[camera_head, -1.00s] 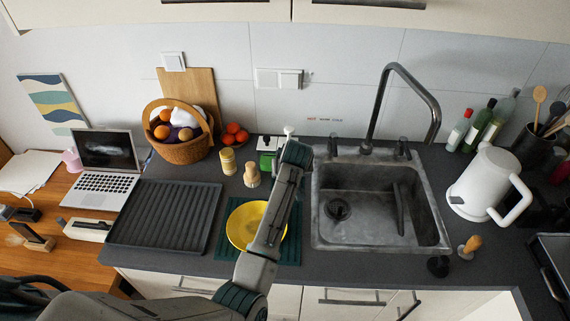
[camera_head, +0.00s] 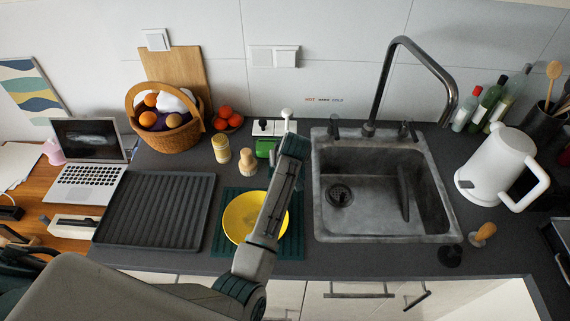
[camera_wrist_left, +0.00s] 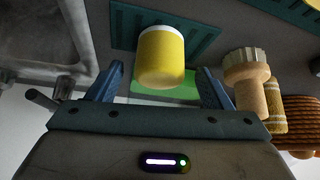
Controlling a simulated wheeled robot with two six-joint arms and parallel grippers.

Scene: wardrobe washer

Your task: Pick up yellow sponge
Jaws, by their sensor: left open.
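The yellow sponge (camera_wrist_left: 161,57), a rounded yellow block with a pale band along its far edge, shows in the left wrist view. It appears between the fingers of my left gripper (camera_wrist_left: 158,78), which is open. A gap shows on each side of the sponge, and I cannot tell how far in front of the fingertips it is. In the head view my left arm crosses the counter beside the sink and hides the gripper and the sponge. My right gripper is not in view.
A yellow plate (camera_head: 240,212) lies on a teal mat (camera_head: 228,246), partly behind my arm. A wooden brush (camera_head: 247,162) and yellow jar (camera_head: 221,149) stand left of the arm. A green item (camera_head: 265,148) is close behind. The sink (camera_head: 440,205) lies right.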

